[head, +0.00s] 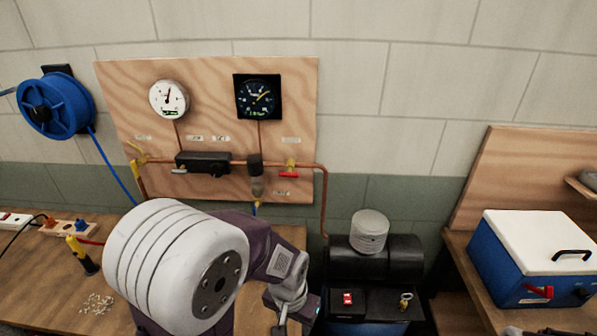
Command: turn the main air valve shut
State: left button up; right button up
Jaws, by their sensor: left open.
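A wooden panel (220,90) on the wall carries a copper pipe (310,165) with valves. A valve with a red lever (289,174) sits at the pipe's right part, its lever lying roughly level, along the pipe. A yellow-handled valve (138,152) sits at the pipe's left end. The labels are too small to read, so I cannot tell which is the main air valve. My left gripper (296,316) is open at the lower middle, below the panel and touching neither valve. Its fingertips are partly cut off by the frame edge. My right gripper is out of view.
Two gauges, white (169,99) and black (257,97), sit above a black block (204,162). A blue hose reel (56,106) hangs left. A black compressor (377,262) stands right of my gripper. A blue-and-white cooler (533,258) is far right.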

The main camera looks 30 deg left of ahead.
aim_at(289, 174)
jog(key=j+u, duration=0.1)
jog(key=u, duration=0.3)
jog(key=j+u, duration=0.15)
jog(key=u, duration=0.25)
jog(key=k+j+u, duration=0.1)
jog(key=u, duration=0.3)
jog(key=j+u, duration=0.15)
jog(key=u, duration=0.25)
